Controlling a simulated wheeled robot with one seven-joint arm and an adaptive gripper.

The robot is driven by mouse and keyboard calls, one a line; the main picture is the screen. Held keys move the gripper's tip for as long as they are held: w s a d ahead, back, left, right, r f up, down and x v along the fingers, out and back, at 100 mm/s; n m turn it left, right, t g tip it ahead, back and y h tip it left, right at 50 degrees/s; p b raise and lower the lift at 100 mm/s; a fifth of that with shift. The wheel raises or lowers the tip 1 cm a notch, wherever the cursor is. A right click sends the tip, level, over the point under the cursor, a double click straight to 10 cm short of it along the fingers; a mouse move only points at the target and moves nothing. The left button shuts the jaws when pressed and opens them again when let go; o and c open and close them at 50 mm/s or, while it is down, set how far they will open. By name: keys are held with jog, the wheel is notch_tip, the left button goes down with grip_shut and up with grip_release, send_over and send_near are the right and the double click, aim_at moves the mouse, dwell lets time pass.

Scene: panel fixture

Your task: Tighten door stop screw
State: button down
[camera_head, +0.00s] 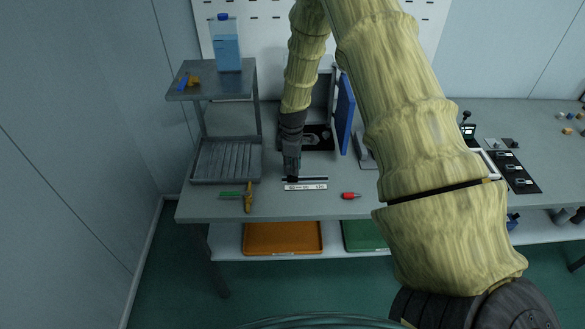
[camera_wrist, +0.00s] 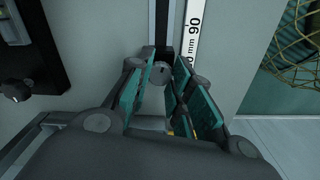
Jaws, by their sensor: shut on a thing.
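My gripper (camera_head: 291,179) points down at the left end of a dark rail (camera_head: 315,179) on the bench. In the wrist view its green-padded fingers (camera_wrist: 165,90) are shut on a round grey slotted screw head (camera_wrist: 158,74), which I take for the door stop screw. The screw sits on a small black block (camera_wrist: 163,54) on the dark rail (camera_wrist: 162,20). The screw's threads and the finger contact are partly hidden.
Behind stands a fixture box (camera_head: 318,137) with its blue door (camera_head: 345,112) open. A grey ribbed tray (camera_head: 225,162) and a shelf (camera_head: 212,86) with a bottle (camera_head: 227,45) are left. A green tool (camera_head: 231,194), yellow tool (camera_head: 248,198) and red piece (camera_head: 350,195) lie near the front edge.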

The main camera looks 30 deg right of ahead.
jog(key=m+b, duration=0.1)
jog(key=m, duration=0.3)
jog(key=shift+m, duration=0.3)
jog(key=m, duration=0.3)
jog(key=shift+w+m+b, duration=0.1)
jog(key=shift+m+b, duration=0.3)
jog(key=m, duration=0.8)
jog(key=shift+b, duration=0.3)
jog(key=m, duration=0.4)
jog(key=shift+r+m, duration=0.1)
jog(key=shift+m, duration=0.2)
jog(key=m, duration=0.3)
jog(key=shift+m, duration=0.3)
jog(key=m+p, duration=0.1)
jog(key=m, duration=0.3)
jog(key=shift+m+p, duration=0.35)
jog(key=shift+m, duration=1.85)
